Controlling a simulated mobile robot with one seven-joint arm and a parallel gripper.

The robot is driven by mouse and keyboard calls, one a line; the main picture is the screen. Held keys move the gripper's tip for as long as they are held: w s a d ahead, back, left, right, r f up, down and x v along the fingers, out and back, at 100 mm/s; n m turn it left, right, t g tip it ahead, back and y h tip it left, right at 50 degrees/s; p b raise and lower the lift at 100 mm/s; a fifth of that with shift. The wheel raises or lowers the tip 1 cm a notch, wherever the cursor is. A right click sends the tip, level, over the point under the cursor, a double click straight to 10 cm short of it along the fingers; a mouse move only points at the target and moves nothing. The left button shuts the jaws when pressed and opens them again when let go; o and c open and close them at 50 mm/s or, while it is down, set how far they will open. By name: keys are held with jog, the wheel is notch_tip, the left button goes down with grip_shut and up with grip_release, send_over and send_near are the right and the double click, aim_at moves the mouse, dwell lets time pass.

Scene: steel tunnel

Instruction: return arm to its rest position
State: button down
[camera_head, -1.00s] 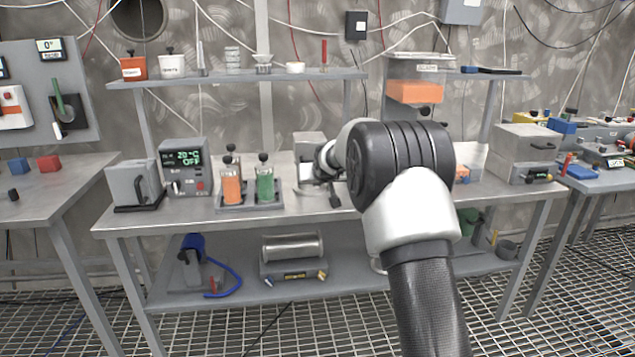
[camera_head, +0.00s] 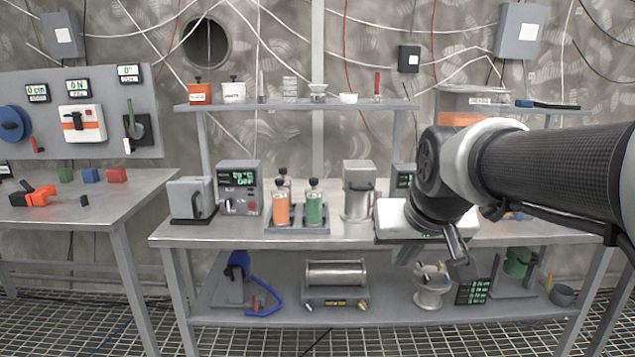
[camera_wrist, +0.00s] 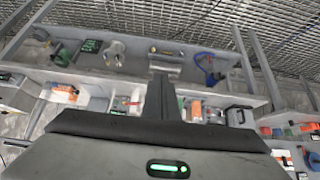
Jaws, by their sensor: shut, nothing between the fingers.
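My arm comes in from the right edge of the head view, with its dark forearm nearly level and a black and white joint in front of the bench. My gripper (camera_head: 458,262) hangs below that joint, in front of the bench's right half. It is shut and empty. In the wrist view its dark fingers (camera_wrist: 157,92) stand together in the middle, with no object between them.
A side table (camera_head: 85,205) stands left. Grated floor (camera_head: 110,335) in front is clear.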

jog(key=s+f+g, duration=0.1)
jog(key=s+f, duration=0.1)
jog(key=s, duration=0.6)
jog(key=s+f, duration=0.3)
jog(key=s, duration=0.5)
notch_tip(320, 180, up, 27)
jog(key=p, duration=2.7)
jog(key=shift+s+r+g+p, duration=0.15)
jog(key=shift+s+g+p, duration=0.05)
jog(key=shift+g+p, duration=0.15)
